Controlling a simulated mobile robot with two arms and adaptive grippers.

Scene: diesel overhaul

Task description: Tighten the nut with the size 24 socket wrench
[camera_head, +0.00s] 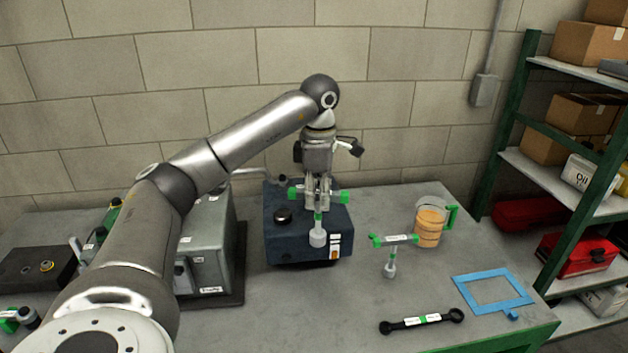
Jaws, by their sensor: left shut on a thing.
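My left gripper (318,190) comes in from the left over the dark blue box (290,240) on the bench. It is shut on a socket wrench (318,236) with a green and white T-handle, its grey socket pointing down in front of the box's near face. A second T-handled socket wrench (390,268) stands on the bench to the right. I cannot read the sizes on either label. A dark round knob or nut (283,215) sits on the top left of the blue box. I cannot tell which part is the task's nut. My right gripper is not in view.
A grey metal unit (208,245) stands left of the blue box. An orange-filled jug (430,222), a black spanner (421,320) and a blue gasket frame (490,291) lie to the right. Green shelving (530,120) stands beyond. The bench (300,310) is clear in front.

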